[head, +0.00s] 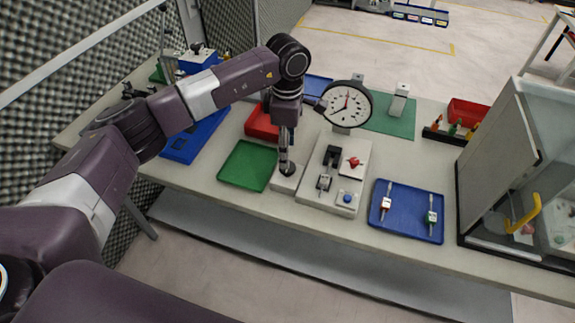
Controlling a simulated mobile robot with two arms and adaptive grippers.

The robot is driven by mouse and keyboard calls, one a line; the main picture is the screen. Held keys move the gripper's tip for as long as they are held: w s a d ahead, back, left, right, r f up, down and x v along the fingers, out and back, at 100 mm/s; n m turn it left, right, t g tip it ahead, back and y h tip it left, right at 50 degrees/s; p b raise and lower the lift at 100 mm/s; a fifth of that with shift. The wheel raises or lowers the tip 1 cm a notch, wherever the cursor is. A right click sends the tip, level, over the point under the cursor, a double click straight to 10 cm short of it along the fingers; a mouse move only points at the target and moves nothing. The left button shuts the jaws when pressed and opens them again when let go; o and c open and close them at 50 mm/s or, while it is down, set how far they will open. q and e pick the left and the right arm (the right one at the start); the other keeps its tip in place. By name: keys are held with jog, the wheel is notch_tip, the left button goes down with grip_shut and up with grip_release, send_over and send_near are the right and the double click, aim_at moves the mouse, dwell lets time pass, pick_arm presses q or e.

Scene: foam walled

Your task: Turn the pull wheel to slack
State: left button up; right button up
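My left gripper (287,158) points straight down over a light grey block (287,182) at the front middle of the bench. A small dark round part, possibly the pull wheel (288,171), shows on that block right at the fingertips. The fingers look close together, but whether they grip this part is too small to tell. Beside it to the right is a light grey fixture plate (327,198) with a red knob (354,162), a dark clamp (324,182) and a blue button (347,198). A round dial gauge (347,104) stands behind the plate. My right gripper is not in view.
A green tray (246,166) lies left of the block, and a blue tray (407,211) with two small tools lies right of the plate. A glass-sided cabinet (515,165) stands at the right end.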

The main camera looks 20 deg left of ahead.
pick_arm(q)
notch_tip(320, 180, down, 6)
jog(key=shift+f+p, duration=0.1)
jog(key=shift+p, duration=1)
jog(key=shift+d+f, duration=0.1)
jog(key=shift+f, duration=0.45)
jog(key=shift+c, duration=0.4)
jog(key=c, duration=1.1)
